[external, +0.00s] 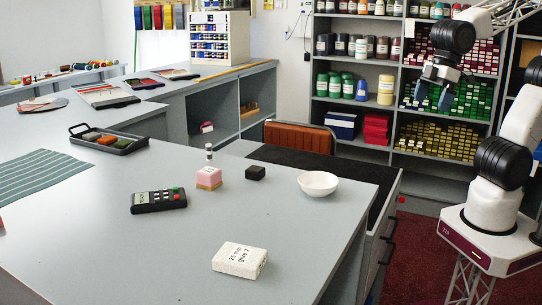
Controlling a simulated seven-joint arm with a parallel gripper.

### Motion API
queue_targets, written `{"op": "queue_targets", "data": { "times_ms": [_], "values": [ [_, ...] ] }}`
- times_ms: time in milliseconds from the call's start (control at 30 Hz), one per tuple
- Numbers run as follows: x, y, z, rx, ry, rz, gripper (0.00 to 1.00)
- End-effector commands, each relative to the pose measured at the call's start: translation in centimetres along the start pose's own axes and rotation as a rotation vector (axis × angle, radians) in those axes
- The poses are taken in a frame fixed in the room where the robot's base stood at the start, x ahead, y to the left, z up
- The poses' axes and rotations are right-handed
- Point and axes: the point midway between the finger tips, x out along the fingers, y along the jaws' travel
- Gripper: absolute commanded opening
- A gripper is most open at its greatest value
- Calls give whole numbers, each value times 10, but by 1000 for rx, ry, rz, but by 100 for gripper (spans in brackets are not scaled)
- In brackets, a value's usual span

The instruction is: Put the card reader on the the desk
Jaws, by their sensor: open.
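The card reader (158,199) is a black handheld device with rows of small keys and a few coloured ones at its right end. It lies flat on the grey desk top (130,255), left of a pink block. My gripper (433,97) is at the upper right, pointing down in front of the shelves, well apart from the card reader. It is open and nothing shows between its fingers.
A pink block with a small cylinder (208,178), a dark block (255,173), a white bowl (318,184) and a labelled white block (239,260) stand on the grey top. A black tray (128,148) holds coloured pieces. The front left surface is clear.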

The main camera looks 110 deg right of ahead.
Motion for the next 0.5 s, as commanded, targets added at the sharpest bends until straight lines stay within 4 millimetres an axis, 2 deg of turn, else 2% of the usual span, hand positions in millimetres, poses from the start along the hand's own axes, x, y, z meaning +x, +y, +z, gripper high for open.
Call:
{"op": "queue_targets", "data": {
  "times_ms": [100,500],
  "values": [
    [1,0,-35,-1,16,-2,100],
    [11,0,-148,-5,80,-8,100]
  ]
}}
